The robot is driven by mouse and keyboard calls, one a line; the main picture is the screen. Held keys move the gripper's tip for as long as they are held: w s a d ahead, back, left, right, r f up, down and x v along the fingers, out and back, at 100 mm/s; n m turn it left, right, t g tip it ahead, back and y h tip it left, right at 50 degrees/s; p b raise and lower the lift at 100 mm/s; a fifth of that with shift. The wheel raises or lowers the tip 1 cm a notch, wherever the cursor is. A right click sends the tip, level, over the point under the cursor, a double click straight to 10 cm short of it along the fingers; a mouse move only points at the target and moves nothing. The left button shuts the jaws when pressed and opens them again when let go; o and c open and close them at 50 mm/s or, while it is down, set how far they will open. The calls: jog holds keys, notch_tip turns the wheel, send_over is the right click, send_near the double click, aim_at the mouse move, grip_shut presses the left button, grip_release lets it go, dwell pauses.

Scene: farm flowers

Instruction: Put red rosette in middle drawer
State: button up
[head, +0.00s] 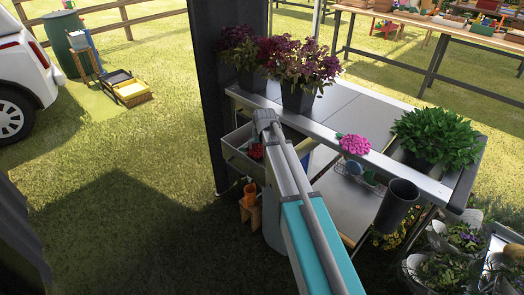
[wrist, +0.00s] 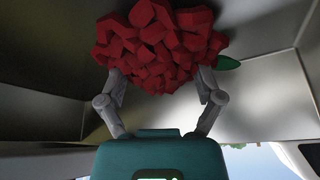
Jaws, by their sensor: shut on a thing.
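The red rosette (wrist: 160,45), a faceted red bloom with a green leaf at its right, fills the top of the wrist view. My gripper (wrist: 160,78) is shut on it, one finger at each side. In the head view, a bit of red rosette (head: 256,152) shows beside my arm, at an open grey drawer (head: 236,161) on the bench's left end. Grey metal walls (wrist: 265,95) surround the rosette in the wrist view. My arm hides the gripper in the head view. I cannot tell whether the rosette touches the drawer, or which drawer level this is.
Potted purple flowers (head: 299,68) stand on the metal bench (head: 365,107) by the drawer. A pink flower (head: 354,144), a leafy green plant (head: 435,137) and a dark pot (head: 397,204) are farther right. A dark post (head: 213,80) stands behind the drawer. Grass lies open at left.

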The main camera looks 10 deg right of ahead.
jog(key=shift+f, duration=0.45)
jog(key=shift+f+b, duration=0.1)
jog(key=shift+b, duration=0.2)
jog(key=o, duration=0.7)
jog(key=shift+o, duration=0.2)
jog(key=shift+r, duration=0.2)
jog(key=p+v, duration=1.1)
jog(key=v, duration=0.1)
dwell(0.5)
jog(key=s+d+f+m+g, duration=0.1)
jog(key=s+g, duration=0.3)
jog(key=s, duration=2.1)
jog(key=shift+s+d+f+g+h, duration=0.2)
jog(key=shift+s+d+g+h, duration=0.1)
jog(key=shift+d, duration=0.1)
